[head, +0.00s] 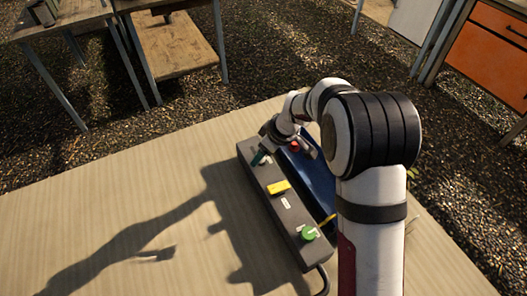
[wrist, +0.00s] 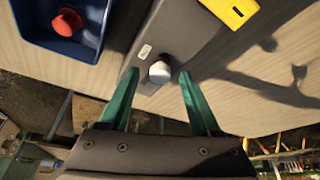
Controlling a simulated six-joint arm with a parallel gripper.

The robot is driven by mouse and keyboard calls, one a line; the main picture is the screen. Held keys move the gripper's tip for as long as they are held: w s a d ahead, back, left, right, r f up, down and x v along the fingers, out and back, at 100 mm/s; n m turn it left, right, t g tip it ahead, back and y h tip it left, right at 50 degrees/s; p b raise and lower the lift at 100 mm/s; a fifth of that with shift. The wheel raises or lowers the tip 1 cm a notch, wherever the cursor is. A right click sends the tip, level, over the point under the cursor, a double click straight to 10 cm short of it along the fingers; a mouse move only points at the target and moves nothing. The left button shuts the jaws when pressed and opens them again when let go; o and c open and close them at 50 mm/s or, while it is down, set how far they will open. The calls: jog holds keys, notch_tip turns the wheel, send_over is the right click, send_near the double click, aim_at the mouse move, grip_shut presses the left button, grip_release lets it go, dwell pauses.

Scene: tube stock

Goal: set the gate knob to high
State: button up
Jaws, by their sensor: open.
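A dark grey control box (head: 262,187) lies on the table with a white knob at its far end, a yellow part (head: 278,187) in the middle and a green knob (head: 309,233) at the near end. The white knob (wrist: 160,72) shows clearly in the wrist view, with a small pale label (wrist: 145,50) beside it. Which knob is the gate knob cannot be read. My gripper (wrist: 158,76) is open, its two green fingers on either side of the white knob in the picture. Whether they touch it cannot be told. In the head view my gripper (head: 264,152) is over the box's far end.
A blue tray (wrist: 45,42) with a red, round-topped object (wrist: 67,21) stands right beside the box; my arm partly hides it in the head view. A black cable (head: 323,280) leaves the box's near end. The pale table (head: 100,220) is clear to the left.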

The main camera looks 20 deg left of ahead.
grip_shut()
dwell(0.3)
dwell(1.1)
